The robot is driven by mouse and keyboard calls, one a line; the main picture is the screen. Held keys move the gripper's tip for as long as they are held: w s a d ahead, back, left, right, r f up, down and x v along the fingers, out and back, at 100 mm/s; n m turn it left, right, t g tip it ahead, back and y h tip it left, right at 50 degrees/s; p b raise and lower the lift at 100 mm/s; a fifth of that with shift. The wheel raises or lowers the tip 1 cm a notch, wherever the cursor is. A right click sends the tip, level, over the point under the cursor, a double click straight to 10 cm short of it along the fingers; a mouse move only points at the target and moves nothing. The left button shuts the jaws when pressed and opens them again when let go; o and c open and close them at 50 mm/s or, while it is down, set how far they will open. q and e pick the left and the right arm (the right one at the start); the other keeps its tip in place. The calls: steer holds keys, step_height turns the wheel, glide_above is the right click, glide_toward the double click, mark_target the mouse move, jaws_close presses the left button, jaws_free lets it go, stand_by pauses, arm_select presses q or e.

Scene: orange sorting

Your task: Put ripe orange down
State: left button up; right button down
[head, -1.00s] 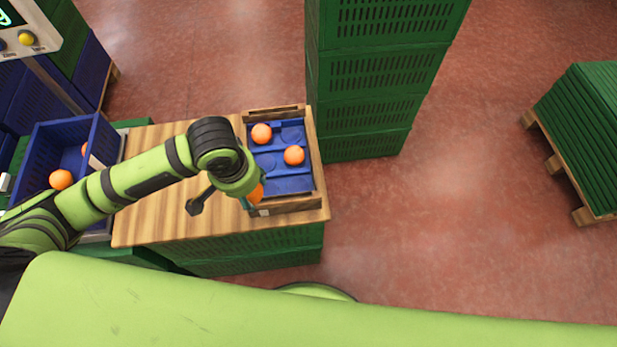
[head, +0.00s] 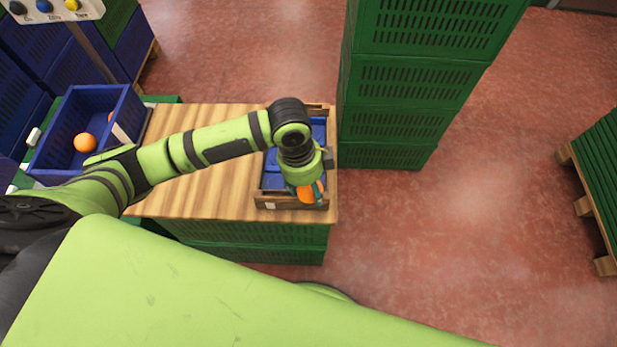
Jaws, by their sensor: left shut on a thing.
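My left gripper (head: 312,192) is shut on an orange (head: 306,194) over the front right part of the wooden tray (head: 264,201) with a blue insert (head: 272,180). My wrist covers most of the tray, so the oranges inside it are hidden. I cannot tell whether the held orange touches the insert. Another orange (head: 85,142) lies in the blue crate (head: 62,110) at the left, with part of a second one beside it. My right gripper is not in view.
The tray stands on a wooden tabletop (head: 215,200) over green crates. A tall stack of green crates (head: 400,110) rises just right of the tray. A pallet with green crates (head: 598,170) stands far right. The red floor between is clear.

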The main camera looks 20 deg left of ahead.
arm_select(q)
steer(key=w+f, duration=0.1)
steer(key=w, duration=0.1)
steer(key=w+a+f, duration=0.1)
steer(key=w, duration=0.1)
steer(key=w+a+f, duration=0.1)
steer(key=w, duration=0.1)
steer(key=shift+f, duration=2.35)
steer(key=shift+f+b, duration=0.15)
steer(key=shift+b, duration=0.15)
steer(key=o, duration=0.9)
steer(key=r, duration=0.4)
steer(key=a+r, duration=0.1)
steer(key=r, duration=0.3)
steer(key=a+r+p, duration=0.1)
steer(key=r, duration=0.3)
steer(key=shift+r, duration=0.1)
steer(key=shift+d, duration=0.1)
